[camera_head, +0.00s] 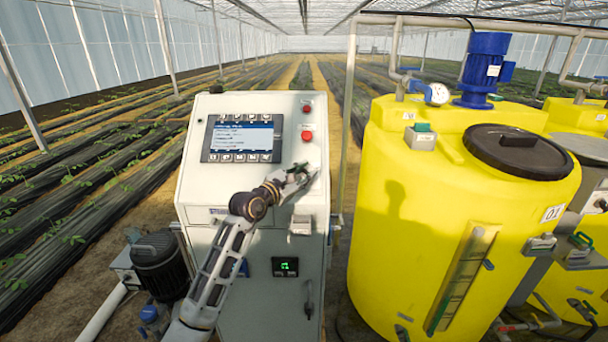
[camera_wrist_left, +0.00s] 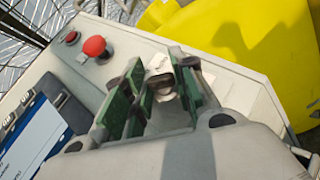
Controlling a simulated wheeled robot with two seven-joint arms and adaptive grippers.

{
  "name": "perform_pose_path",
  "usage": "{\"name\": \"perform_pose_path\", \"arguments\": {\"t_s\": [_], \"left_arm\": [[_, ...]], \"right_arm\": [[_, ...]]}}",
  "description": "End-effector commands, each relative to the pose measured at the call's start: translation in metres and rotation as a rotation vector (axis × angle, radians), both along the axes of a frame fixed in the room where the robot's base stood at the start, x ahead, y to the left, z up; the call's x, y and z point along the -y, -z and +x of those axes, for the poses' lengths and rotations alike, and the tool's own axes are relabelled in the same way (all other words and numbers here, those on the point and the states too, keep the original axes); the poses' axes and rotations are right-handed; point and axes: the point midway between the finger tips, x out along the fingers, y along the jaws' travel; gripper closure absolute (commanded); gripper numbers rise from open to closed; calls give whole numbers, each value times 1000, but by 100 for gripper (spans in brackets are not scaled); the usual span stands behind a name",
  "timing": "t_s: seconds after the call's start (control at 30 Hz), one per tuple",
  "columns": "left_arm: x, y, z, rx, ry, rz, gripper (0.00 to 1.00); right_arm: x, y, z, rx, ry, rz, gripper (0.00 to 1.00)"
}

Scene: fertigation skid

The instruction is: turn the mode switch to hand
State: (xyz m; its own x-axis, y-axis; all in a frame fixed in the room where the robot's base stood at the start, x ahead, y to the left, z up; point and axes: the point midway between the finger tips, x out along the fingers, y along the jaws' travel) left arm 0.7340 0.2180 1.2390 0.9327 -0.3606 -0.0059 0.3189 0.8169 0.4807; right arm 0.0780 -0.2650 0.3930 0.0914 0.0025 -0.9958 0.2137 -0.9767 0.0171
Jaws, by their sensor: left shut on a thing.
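The grey control cabinet (camera_head: 250,190) stands in front of me. My left gripper (camera_head: 302,172) reaches its upper front panel, right of and below the screen. In the left wrist view the green-padded fingers of the left gripper (camera_wrist_left: 160,98) sit on either side of a small dark knob, the mode switch (camera_wrist_left: 162,84), and are shut on it. A pale label shows just behind the knob. The fingers hide part of the knob, and I cannot read which position it points to. In the head view the switch is hidden by the gripper. My right gripper is not in view.
A red emergency button (camera_wrist_left: 95,46) is on the panel near the fingers. The screen (camera_head: 241,138) with buttons is left of the gripper. A yellow tank (camera_head: 400,220) stands close on the right. A dark pump (camera_head: 160,262) is at the lower left.

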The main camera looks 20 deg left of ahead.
Motion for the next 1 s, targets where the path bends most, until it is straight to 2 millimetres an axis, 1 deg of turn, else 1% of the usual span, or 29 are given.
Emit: {"name": "perform_pose_path", "arguments": {"t_s": [0.37, 1.0], "left_arm": [[-1, 0, 1, -14, 59, 55, 97], [-3, 0, 2, -56, 225, 200, 97]], "right_arm": [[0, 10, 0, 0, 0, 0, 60], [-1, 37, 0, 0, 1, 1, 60]]}}
